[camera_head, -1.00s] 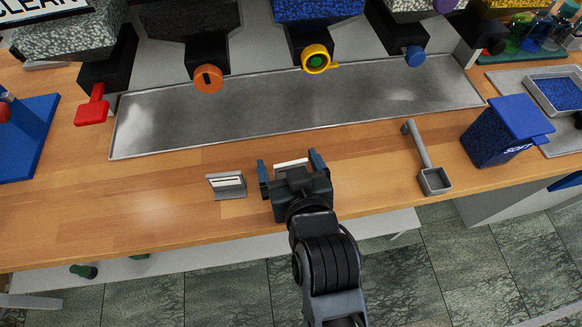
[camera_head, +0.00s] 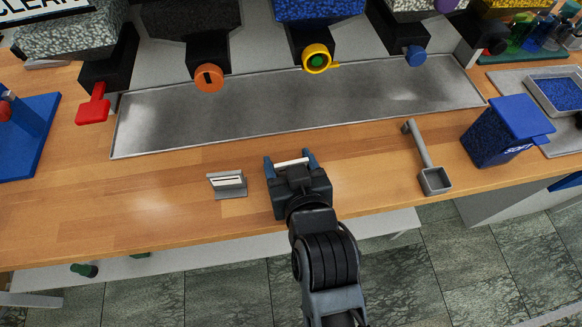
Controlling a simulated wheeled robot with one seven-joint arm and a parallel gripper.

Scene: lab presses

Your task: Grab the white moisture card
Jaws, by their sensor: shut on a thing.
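The white moisture card (camera_head: 292,162) shows as a thin white strip between the blue fingers of my gripper (camera_head: 289,159), above the wooden bench near its front edge. A finger is at each end of the strip, and my gripper is shut on it. My gripper's body hides what lies beneath, so I cannot tell whether the card touches the bench.
A small grey holder with a white card-like face (camera_head: 228,183) stands left of my gripper. A grey scoop (camera_head: 428,165) lies to the right, with a blue box (camera_head: 492,135) beyond it. A long metal tray (camera_head: 290,105) lies behind, under several coloured knobs.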

